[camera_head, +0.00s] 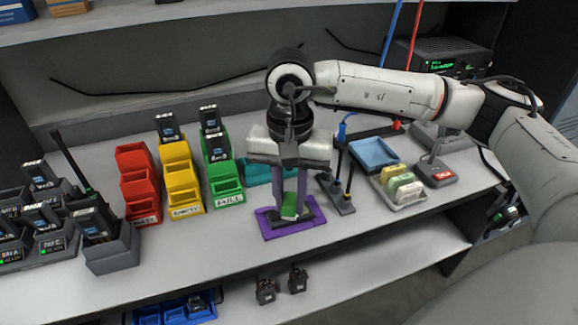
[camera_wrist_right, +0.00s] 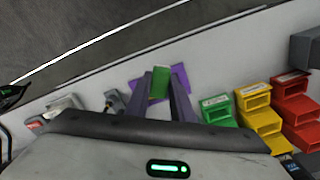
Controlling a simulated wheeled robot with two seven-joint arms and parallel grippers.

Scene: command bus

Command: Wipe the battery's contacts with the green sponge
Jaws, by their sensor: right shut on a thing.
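My right gripper (camera_head: 290,208) points down over the purple mat (camera_head: 268,234) and is shut on the green sponge (camera_head: 289,212). In the right wrist view, the sponge (camera_wrist_right: 160,84) shows between the fingers, with part of the mat (camera_wrist_right: 180,76) behind it. A dark flat object (camera_head: 312,219) lies on the mat under the sponge. It may be the battery, but the gripper and sponge hide its middle and its contacts. I cannot tell whether the sponge touches it. My left gripper is not in view.
Red (camera_head: 140,185), yellow (camera_head: 181,178) and green (camera_head: 220,174) bins stand left of the mat, some holding batteries. Chargers (camera_head: 112,250) with batteries fill the far left. Right of the mat are a dark tool stand (camera_head: 337,196), a sponge tray (camera_head: 407,201) and a blue tray (camera_head: 374,153).

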